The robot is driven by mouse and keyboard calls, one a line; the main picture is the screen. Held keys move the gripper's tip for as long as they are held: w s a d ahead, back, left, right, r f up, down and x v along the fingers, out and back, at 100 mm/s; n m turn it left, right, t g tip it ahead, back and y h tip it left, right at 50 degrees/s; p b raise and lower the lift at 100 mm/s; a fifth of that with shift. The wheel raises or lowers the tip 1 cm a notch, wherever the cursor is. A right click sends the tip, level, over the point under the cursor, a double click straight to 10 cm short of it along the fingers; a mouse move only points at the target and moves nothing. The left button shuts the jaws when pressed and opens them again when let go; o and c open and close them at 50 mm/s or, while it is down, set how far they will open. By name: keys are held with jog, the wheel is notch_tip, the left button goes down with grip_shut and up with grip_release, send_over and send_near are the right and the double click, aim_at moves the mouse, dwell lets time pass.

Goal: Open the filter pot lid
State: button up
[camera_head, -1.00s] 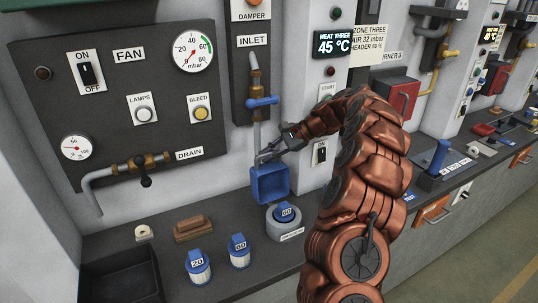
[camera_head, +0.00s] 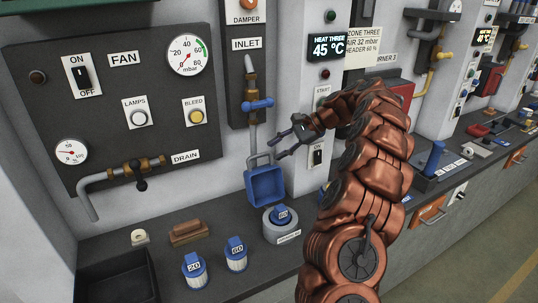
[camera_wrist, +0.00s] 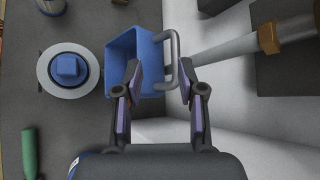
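The blue box-shaped filter pot part (camera_head: 265,186) is below the inlet pipe in the head view, its hollow inner side showing. I cannot tell whether this hollow is the pot's or the lid's. A grey loop handle (camera_head: 259,159) is at its upper edge. The wrist view shows the blue box (camera_wrist: 119,50) and handle (camera_wrist: 174,42) beyond the fingers. My gripper (camera_head: 275,148) is open and empty, just right of the handle and apart from it in the head view. In the wrist view, my gripper (camera_wrist: 160,72) has its fingers spread, partly covering the box.
A grey round holder (camera_head: 272,234) with a blue-topped cartridge (camera_head: 283,213) stands right below the box. Blue-and-white cartridges marked 20 (camera_head: 195,272) and 60 (camera_head: 236,255), a brown block (camera_head: 189,232) and a black tray (camera_head: 84,284) are on the counter. The inlet pipe (camera_head: 253,135) rises above.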

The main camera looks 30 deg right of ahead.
jog(key=v, duration=0.6)
jog(key=shift+d+r, duration=0.2)
jog(key=shift+s, duration=0.1)
